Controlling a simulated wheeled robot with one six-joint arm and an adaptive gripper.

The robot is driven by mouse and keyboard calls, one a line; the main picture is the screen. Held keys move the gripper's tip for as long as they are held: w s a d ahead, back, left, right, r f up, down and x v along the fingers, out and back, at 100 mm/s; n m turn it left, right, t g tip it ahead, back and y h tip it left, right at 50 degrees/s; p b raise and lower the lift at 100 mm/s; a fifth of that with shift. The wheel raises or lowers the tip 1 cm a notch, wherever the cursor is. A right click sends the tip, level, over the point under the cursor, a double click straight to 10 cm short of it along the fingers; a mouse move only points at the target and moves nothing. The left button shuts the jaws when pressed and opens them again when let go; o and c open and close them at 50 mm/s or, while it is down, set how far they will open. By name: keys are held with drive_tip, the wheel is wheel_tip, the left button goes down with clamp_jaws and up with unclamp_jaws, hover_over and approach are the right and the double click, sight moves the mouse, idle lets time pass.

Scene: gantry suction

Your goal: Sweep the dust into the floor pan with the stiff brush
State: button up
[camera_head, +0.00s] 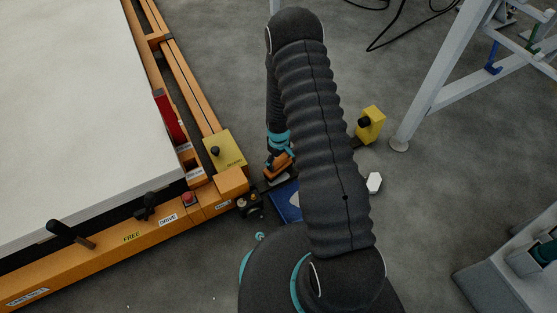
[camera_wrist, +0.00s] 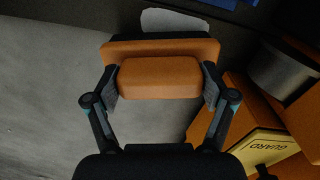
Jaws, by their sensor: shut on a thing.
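My gripper (camera_wrist: 160,86) is shut on the orange block of the stiff brush (camera_wrist: 160,50), with one finger on each side. A dark band shows along the brush's far edge; I cannot tell whether its bristles touch the floor. In the head view, my gripper (camera_head: 273,157) holds the brush (camera_head: 279,170) low, right of the orange frame. The blue floor pan (camera_head: 286,204) lies just below the brush, partly hidden by my arm. Blue also shows at the wrist view's top edge (camera_wrist: 225,3). A pale grey patch (camera_wrist: 175,20) lies beyond the brush; I cannot tell whether it is dust.
The orange frame (camera_head: 110,240) with a white bed (camera_head: 75,110) and a yellow guard plate (camera_head: 226,150) stands close at left. A yellow block (camera_head: 371,124) and a white hexagonal piece (camera_head: 374,183) are at right.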

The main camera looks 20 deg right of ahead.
drive_tip(key=shift+f+b, duration=0.3)
drive_tip(key=shift+f, duration=0.25)
drive_tip(key=shift+s+r, duration=0.1)
drive_tip(key=shift+s+d+r, duration=0.1)
drive_tip(key=shift+s+d, duration=0.05)
drive_tip(key=shift+s, duration=0.55)
drive_tip(key=shift+s+d+f, duration=0.15)
drive_tip(key=shift+s, duration=0.55)
drive_tip(key=shift+s+d+f, duration=0.1)
drive_tip(key=shift+s+f, duration=0.05)
drive_tip(key=shift+s, duration=0.5)
drive_tip(key=shift+s+d+r, duration=0.1)
drive_tip(key=shift+s, duration=0.8)
wheel_tip(320, 180, up, 7)
drive_tip(key=p, duration=0.4)
drive_tip(key=shift+w, duration=0.1)
